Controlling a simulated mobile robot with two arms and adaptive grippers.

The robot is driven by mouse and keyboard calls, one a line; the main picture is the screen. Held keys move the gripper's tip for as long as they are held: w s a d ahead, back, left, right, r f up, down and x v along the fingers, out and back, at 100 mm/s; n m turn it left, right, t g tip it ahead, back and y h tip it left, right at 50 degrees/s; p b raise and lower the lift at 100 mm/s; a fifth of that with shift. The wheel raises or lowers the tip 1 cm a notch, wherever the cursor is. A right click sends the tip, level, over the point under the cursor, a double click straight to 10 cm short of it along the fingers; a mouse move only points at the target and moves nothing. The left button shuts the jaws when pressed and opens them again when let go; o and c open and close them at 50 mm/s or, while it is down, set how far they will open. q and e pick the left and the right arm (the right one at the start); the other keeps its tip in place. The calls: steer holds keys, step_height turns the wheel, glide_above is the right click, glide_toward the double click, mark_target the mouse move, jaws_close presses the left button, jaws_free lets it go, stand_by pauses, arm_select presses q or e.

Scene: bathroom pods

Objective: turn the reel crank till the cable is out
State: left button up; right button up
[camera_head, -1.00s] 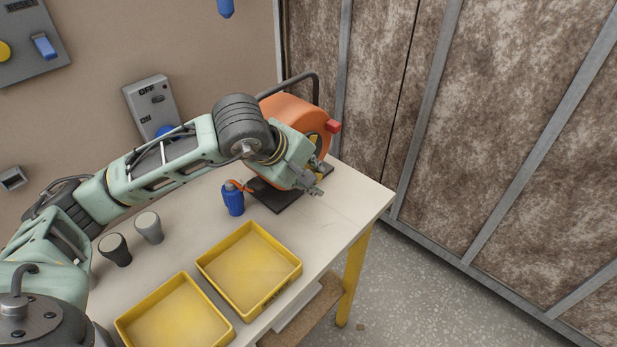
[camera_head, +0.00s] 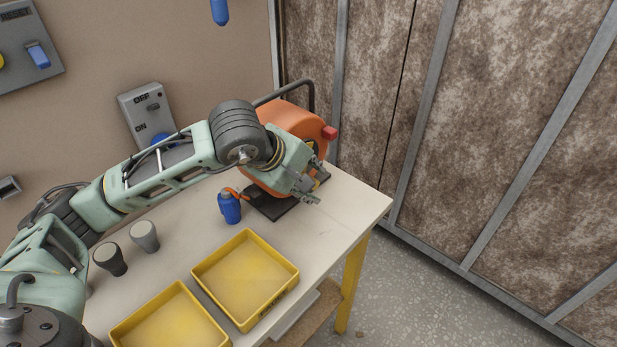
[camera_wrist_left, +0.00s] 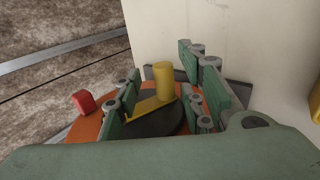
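The orange cable reel (camera_head: 285,118) stands on its dark base plate at the back of the table, with a red block on its rim. A blue plug (camera_head: 229,207) on a short orange cable rests beside the base. My left gripper (camera_head: 311,194) is at the reel's near face. In the left wrist view its fingers (camera_wrist_left: 163,98) are apart, on either side of the yellow crank handle (camera_wrist_left: 163,78). The handle stands up from a yellow crank arm over a dark hub. Gaps show between handle and fingers. My right gripper is not in view.
Two yellow trays (camera_head: 202,265) lie on the table's near side. Two grey knobs (camera_head: 144,236) stand to their left. A wall switch box (camera_head: 147,112) is behind my left arm. The table's right end is clear, with open floor beyond.

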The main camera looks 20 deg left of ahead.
arm_select(q)
steer(key=shift+s+f, duration=0.1)
steer(key=v, duration=1.2)
